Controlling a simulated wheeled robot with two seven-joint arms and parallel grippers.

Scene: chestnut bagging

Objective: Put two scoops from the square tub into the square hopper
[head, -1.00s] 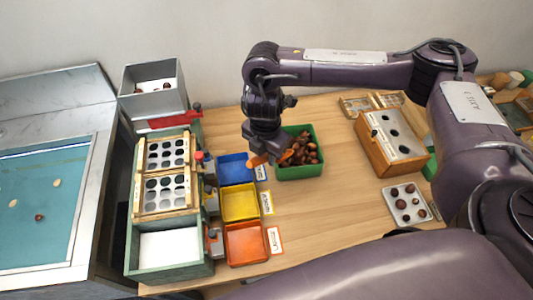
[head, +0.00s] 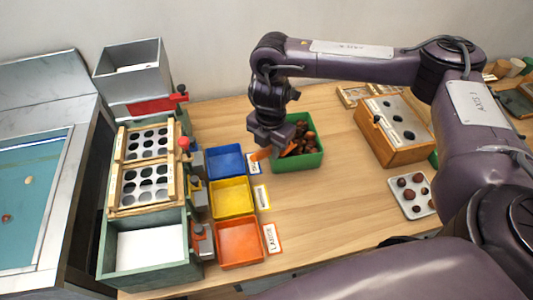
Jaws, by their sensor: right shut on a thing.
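The green square tub (head: 312,160) stands on the table and holds brown chestnuts (head: 300,140). My right gripper (head: 268,142) is shut on an orange scoop (head: 260,155) at the tub's left side. The gripper hides part of the scoop and of the tub, so I cannot tell whether the scoop touches the chestnuts or is loaded. The grey square hopper (head: 131,75) stands at the back left, on top of the sorting unit. Only a small dark spot shows inside it. My left gripper is not in view.
Blue (head: 226,162), yellow (head: 232,198) and orange (head: 239,243) trays line the sorter (head: 150,225). A wooden box with a holed top (head: 395,150) and a plate of chestnuts (head: 413,196) are at right. The table between trays and plate is clear.

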